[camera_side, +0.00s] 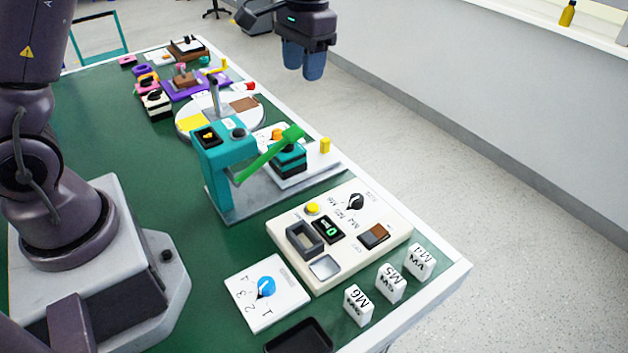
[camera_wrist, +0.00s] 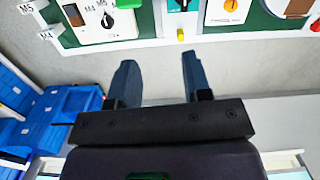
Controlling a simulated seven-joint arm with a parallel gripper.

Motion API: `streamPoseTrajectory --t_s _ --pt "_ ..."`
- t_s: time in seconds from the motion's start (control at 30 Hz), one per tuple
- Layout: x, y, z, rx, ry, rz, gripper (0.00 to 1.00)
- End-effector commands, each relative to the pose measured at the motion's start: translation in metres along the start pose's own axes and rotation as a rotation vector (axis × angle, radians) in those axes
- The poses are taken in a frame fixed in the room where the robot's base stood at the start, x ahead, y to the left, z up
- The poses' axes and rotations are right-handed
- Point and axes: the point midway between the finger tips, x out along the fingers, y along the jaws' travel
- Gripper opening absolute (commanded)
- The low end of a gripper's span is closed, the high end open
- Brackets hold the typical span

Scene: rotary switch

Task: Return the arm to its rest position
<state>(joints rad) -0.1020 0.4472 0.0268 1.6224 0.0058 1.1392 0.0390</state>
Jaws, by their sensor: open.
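My gripper (camera_side: 303,62) hangs at the top middle of the side view, above the floor past the table's far edge and high over the bench. Its two blue fingers point down and hold nothing. In the wrist view my gripper (camera_wrist: 155,75) shows its fingers apart with bare floor between them. The rotary switch (camera_side: 266,288), a blue knob on a white plate marked with numbers, lies at the table's front, well apart from my gripper. A second, black rotary knob (camera_side: 355,202) sits on the cream panel (camera_side: 290,232); it also shows in the wrist view (camera_wrist: 107,20).
A teal press with a green lever (camera_side: 268,155) stands mid-table. White blocks (camera_side: 390,283) marked M4, M5 and M6 line the right edge, and a black tray (camera_side: 299,337) lies in front. A round turntable (camera_side: 245,122) and several small fixtures fill the back. Blue bins (camera_wrist: 55,112) show at left.

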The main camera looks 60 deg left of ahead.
Motion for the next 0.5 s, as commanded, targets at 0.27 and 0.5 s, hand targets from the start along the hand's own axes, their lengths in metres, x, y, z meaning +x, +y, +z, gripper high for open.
streamPoseTrajectory --t_s 0.27,0.5 --pt "-0.047 0.019 0.101 0.016 0.188 0.011 0.45" --pt "-0.055 0.029 0.182 0.042 0.351 0.021 0.45"
